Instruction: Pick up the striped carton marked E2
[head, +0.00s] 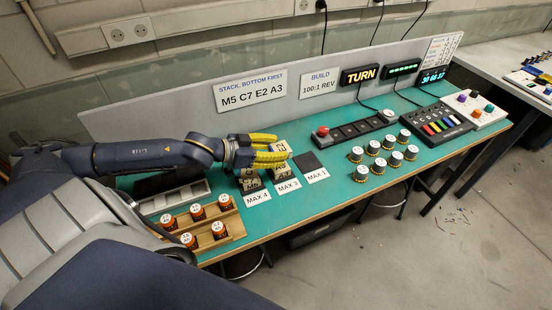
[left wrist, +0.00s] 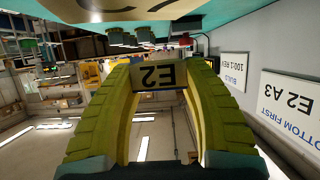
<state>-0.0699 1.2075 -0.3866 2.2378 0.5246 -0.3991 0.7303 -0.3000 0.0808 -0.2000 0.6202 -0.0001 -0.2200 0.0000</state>
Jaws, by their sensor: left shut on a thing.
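The carton marked E2 (head: 280,147) is between the yellow fingertips of my left gripper (head: 270,152), above the dark pads. Its label reads upside down in the left wrist view (left wrist: 158,76), where both fingers close on its sides. My left gripper (left wrist: 155,85) is shut on it. The stripes are too small to make out. Other marked cartons (head: 250,182) are below the fingers, behind the MAX 4 card; their marks are hard to read. My right gripper is not in view.
MAX 4 (head: 257,198), MAX 3 (head: 288,186) and MAX 1 (head: 317,175) cards line the front of the pads. The MAX 1 pad (head: 306,160) is bare. A wooden rack (head: 215,237) holds orange jars at left. Several round jars (head: 376,148) stand at right. A sign (head: 250,92) reads M5 C7 E2 A3.

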